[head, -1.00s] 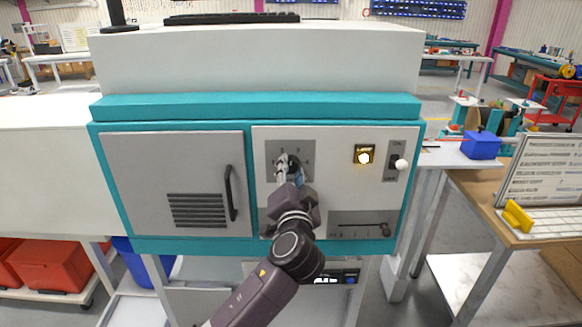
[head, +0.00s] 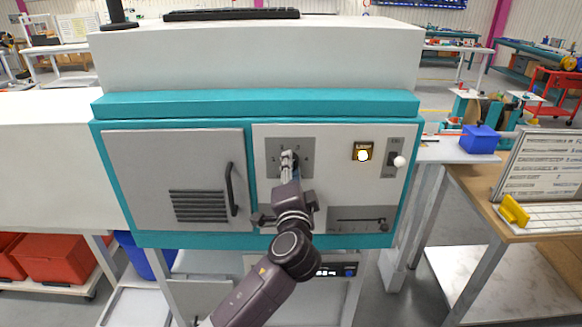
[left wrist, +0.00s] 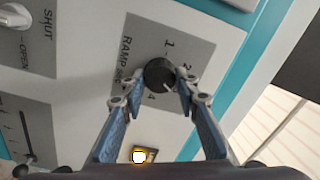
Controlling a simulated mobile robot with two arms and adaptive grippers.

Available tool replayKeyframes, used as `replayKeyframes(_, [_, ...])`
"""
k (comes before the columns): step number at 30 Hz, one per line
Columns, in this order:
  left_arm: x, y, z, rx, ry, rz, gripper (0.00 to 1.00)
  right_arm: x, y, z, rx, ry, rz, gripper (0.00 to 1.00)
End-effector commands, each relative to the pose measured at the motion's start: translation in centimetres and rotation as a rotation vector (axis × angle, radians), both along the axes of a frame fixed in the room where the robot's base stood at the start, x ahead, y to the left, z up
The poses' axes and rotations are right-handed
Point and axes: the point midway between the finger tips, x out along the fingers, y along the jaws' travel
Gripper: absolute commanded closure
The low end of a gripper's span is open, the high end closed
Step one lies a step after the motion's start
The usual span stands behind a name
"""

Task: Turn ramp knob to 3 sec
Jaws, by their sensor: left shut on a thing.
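The black ramp knob (left wrist: 160,74) sits on a grey plate (left wrist: 135,55) marked RAMP SEC in the left wrist view. My left gripper (left wrist: 158,95) has its blue fingers on both sides of the knob and is shut on it. The knob's pale mark points to the lower right there, between the printed 2 and 4. A finger covers the spot where a 3 might be. In the head view my left gripper (head: 288,158) is in front of the grey plate (head: 306,146) and hides the knob. My right gripper is not in view.
A lit yellow button (head: 363,154) and a toggle with a white ball (head: 399,161) are to the right of the plate. A slider (head: 383,226) is below. A door with a dark handle (head: 232,188) is on the left.

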Motion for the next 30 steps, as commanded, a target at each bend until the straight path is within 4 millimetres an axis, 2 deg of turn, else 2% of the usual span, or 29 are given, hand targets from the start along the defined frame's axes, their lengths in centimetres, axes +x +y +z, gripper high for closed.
replayKeyframes(6, [0.0,-0.1,0.0,-0.001,0.0,-0.002,0.95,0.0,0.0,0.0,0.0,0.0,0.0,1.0])
replayKeyframes(7, [0.0,-0.1,0.0,-0.001,0.0,-0.002,0.69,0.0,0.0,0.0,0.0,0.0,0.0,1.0])
replayKeyframes(11, [0.0,-0.1,0.0,-0.002,0.001,-0.001,0.55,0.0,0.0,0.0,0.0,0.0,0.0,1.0])
replayKeyframes(22, [-0.4,-0.1,-0.1,-0.003,0.001,-0.001,0.53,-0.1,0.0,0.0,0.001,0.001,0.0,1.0])
replayKeyframes(26, [-2.0,-0.1,-0.2,-0.005,0.001,-0.003,0.53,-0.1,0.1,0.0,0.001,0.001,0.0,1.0])
replayKeyframes(30, [-4.8,-0.2,-0.3,-0.005,0.002,-0.004,0.53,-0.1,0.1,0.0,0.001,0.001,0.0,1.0])
